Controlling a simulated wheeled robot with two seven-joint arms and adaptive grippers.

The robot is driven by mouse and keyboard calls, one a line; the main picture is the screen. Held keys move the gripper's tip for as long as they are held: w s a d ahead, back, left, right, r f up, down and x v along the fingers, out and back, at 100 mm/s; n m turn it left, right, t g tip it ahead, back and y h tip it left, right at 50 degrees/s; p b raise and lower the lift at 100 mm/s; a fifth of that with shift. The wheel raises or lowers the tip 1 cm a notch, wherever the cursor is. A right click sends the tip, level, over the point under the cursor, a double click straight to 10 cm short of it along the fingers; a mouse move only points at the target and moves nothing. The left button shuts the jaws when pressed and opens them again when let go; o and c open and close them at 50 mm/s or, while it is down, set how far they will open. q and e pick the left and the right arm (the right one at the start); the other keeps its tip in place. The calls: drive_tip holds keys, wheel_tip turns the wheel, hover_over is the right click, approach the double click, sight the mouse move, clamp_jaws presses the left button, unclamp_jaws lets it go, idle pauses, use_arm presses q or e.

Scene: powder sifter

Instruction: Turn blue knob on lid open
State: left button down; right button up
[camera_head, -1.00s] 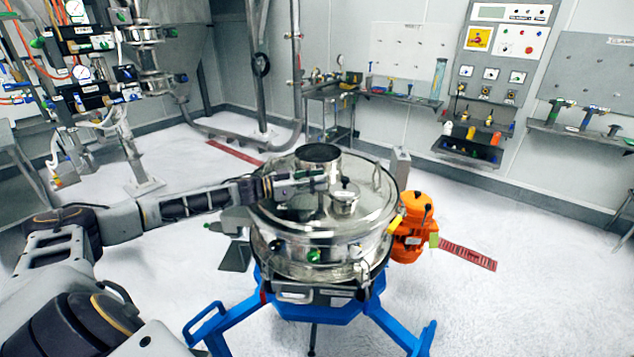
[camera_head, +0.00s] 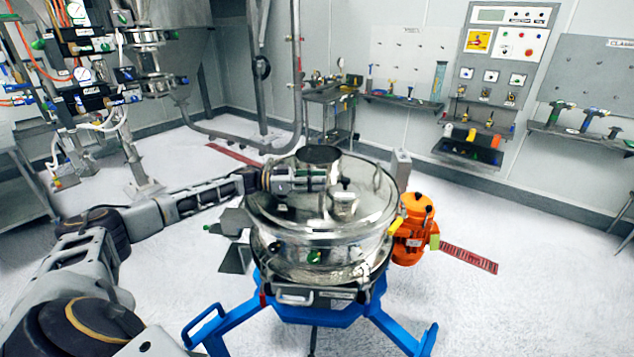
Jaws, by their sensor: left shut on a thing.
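A round steel sifter (camera_head: 320,235) with a shiny lid (camera_head: 375,205) stands in the middle of the head view. The lid carries an open round port (camera_head: 318,154) at the back and a small domed fitting (camera_head: 345,205) near its centre. My left gripper (camera_head: 318,180) reaches in from the left, low over the lid, in front of the port. It is shut on the lid knob, which its fingers hide; no blue shows there. My right gripper is not in view.
The sifter rests on a blue stand (camera_head: 235,318) with spread legs. An orange motor (camera_head: 413,230) is at its right side. A loop handle (camera_head: 377,178) rises from the lid's right side.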

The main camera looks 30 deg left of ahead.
use_arm(q)
drive_tip(key=shift+w+m+g, duration=0.1)
drive_tip(key=shift+m+g, duration=0.3)
drive_tip(key=shift+w+a+m+g+h+b, duration=0.1)
drive_tip(key=shift+m+g+h+b, duration=0.8)
drive_tip(key=shift+g, duration=0.6)
drive_tip(key=shift+m+g, duration=0.4)
drive_tip(key=shift+g, duration=0.1)
drive_tip(key=c, duration=1.3)
unclamp_jaws()
drive_tip(key=shift+o, duration=0.2)
drive_tip(key=shift+a, duration=0.15)
drive_tip(key=shift+f+v, duration=0.2)
drive_tip(key=shift+v, duration=5.6)
